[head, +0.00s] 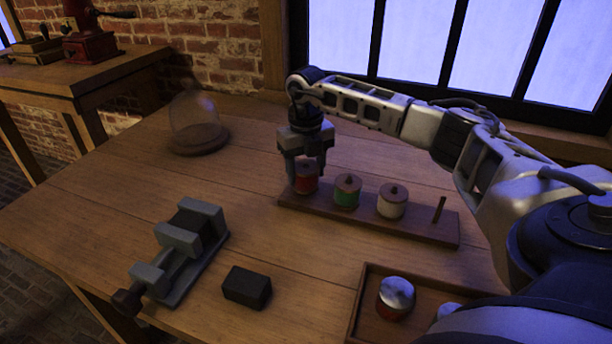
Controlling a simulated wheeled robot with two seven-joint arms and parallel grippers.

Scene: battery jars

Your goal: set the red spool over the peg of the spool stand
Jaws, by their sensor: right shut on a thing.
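The red spool (306,184) is between the fingers of my right gripper (306,172), at the left end of the wooden spool stand (425,228). The gripper points down and is shut on the spool. The fingers partly hide the spool, and I cannot tell whether it rests on the stand or is around a peg there. A green spool (347,195) and a cream spool (391,205) sit upright on the stand to its right. A bare peg (439,209) stands at the right end. My left gripper is not in view.
A grey vise (185,250) and a black block (247,287) lie at front left. A wooden tray (362,300) at front right holds a silver-topped red item (396,297). A glass dome (195,125) stands at back left. The table's middle left is clear.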

